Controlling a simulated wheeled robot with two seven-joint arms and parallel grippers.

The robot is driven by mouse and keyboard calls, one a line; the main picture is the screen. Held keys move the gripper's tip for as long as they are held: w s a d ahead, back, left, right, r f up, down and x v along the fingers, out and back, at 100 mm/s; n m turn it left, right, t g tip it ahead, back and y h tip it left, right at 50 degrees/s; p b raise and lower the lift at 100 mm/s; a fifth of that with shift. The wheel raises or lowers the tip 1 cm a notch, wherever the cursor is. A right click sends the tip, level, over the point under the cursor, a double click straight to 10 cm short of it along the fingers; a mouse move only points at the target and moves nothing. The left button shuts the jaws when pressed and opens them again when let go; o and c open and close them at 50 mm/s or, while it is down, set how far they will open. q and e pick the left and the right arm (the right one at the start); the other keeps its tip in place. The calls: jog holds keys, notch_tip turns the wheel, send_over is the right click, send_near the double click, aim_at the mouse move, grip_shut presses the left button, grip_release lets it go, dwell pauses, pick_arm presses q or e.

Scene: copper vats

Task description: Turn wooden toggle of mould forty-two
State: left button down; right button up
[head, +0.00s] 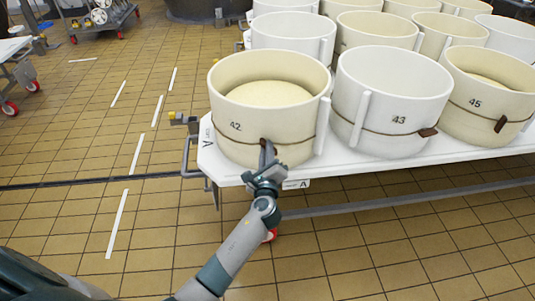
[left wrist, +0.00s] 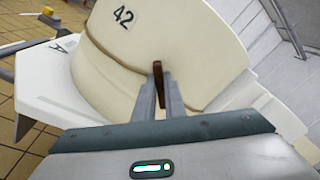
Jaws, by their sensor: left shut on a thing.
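Mould forty-two (head: 235,140) is a cream round tub at the front left corner of the white table, marked "42", with a cord round it. Cheese or a pale filling shows inside. Its brown wooden toggle (head: 263,142) sits on the cord at the front. My left gripper (head: 267,152) is at the front of the mould, shut on the toggle. In the left wrist view the toggle (left wrist: 158,84) stands nearly upright between the two fingers, close against the mould wall (left wrist: 185,60). The fingers hide part of the toggle. My right gripper is not in view.
Mould 43 (head: 390,85) stands close to the right, and mould 45 (head: 490,130) beyond it, each with its own cord and toggle. More moulds stand behind. The white table edge (head: 400,166) runs below the moulds. Open tiled floor (head: 70,220) lies to the left.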

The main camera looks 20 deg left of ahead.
pick_arm(q)
jog(key=shift+a+f+n+b, duration=0.1)
jog(key=shift+f+n+b, duration=0.1)
jog(key=shift+n+b, duration=1.5)
jog(key=shift+f+n+b, duration=0.15)
jog(key=shift+n+b, duration=0.4)
jog(key=shift+n, duration=2.25)
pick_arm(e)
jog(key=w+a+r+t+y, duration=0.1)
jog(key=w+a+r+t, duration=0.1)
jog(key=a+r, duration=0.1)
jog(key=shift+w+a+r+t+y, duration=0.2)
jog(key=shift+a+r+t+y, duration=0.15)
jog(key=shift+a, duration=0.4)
pick_arm(q)
jog(key=c, duration=1.8)
grip_release()
jog(key=shift+s, duration=0.1)
